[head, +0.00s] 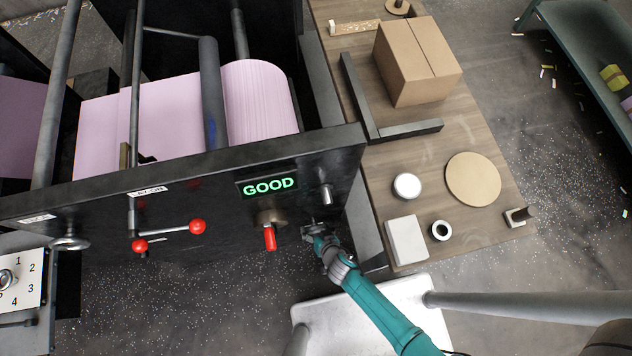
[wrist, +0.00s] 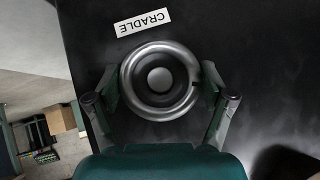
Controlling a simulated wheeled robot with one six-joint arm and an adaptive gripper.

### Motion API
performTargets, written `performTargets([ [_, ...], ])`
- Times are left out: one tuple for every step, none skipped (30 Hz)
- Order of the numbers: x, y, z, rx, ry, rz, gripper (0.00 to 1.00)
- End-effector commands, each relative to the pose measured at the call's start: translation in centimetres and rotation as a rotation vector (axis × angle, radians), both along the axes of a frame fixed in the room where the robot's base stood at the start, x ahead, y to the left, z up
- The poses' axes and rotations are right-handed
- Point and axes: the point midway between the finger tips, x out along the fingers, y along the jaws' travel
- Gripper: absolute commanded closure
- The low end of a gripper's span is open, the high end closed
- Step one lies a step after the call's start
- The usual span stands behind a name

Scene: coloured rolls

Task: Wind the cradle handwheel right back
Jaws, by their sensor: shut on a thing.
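The cradle handwheel (wrist: 160,108) is a round dark metal wheel with a pale hub and a notch on its right rim. A white CRADLE label (wrist: 143,22) is on the black panel above it. My gripper (wrist: 160,84) has one finger on each side of the wheel and is shut on its rim. In the head view my gripper (head: 318,232) is at the lower right of the machine's front panel (head: 100,212), and it hides most of the wheel there. The green GOOD display (head: 268,185) is lit to its upper left.
A red-handled lever (head: 270,237) is close left of my gripper. A crank with red knobs (head: 170,232) is farther left. A pink roll (head: 258,98) lies in the machine. A wooden table (head: 420,160) with a cardboard box (head: 415,62) stands to the right.

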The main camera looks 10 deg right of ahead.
Motion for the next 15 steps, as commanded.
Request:
performTargets([
  [0.02, 0.06, 0.04, -0.008, 0.000, 0.001, 0.54],
  [0.02, 0.06, 0.04, -0.013, 0.000, 0.001, 0.54],
  [0.04, 0.08, 0.06, -0.023, -0.002, 0.002, 0.54],
  [0.04, 0.09, 0.07, -0.031, -0.001, 0.001, 0.54],
  [0.03, 0.11, 0.07, -0.040, -0.002, 0.002, 0.54],
  [0.03, 0.14, 0.07, -0.054, -0.002, 0.002, 0.54],
  [0.04, 0.14, 0.08, -0.065, -0.002, 0.002, 0.54],
  [0.04, 0.13, 0.08, -0.077, -0.002, 0.002, 0.54],
  [0.04, 0.18, 0.09, -0.095, -0.003, 0.004, 0.54],
  [0.03, 0.19, 0.08, -0.107, -0.002, 0.002, 0.54],
  [0.03, 0.18, 0.09, -0.122, -0.002, 0.003, 0.54],
  [0.03, 0.21, 0.09, -0.143, -0.003, 0.004, 0.54],
  [0.01, 0.20, 0.09, -0.159, -0.003, 0.003, 0.54],
  [0.02, 0.23, 0.08, -0.176, -0.003, 0.003, 0.54],
  [0.02, 0.27, 0.10, -0.202, -0.003, 0.005, 0.54],
])
